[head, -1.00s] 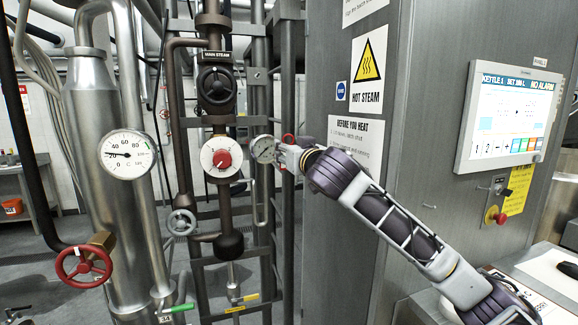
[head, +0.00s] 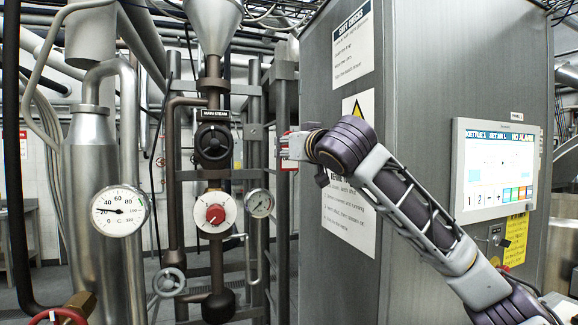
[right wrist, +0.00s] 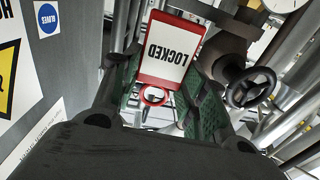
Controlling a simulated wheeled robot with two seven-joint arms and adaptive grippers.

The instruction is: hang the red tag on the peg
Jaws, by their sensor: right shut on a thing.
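The red tag (right wrist: 172,50) has a white face lettered LOCKED, upside down in the right wrist view. It sits between the green-padded fingers of my right gripper (right wrist: 165,95), which is shut on it. A red ring (right wrist: 153,95) shows just below the tag; I cannot tell if it is joined to it. In the head view my right gripper (head: 286,147) is in front of the pipe rack, left of the grey cabinet, with a little red at its fingers. I cannot make out the peg in either view. My left gripper is not in view.
The grey cabinet (head: 400,60) stands close on the right, with signs and a screen (head: 495,170). The main steam valve wheel (head: 213,145), a red-knobbed dial (head: 214,214) and a gauge (head: 259,203) are left of the gripper. A red handwheel (head: 60,316) is lower left.

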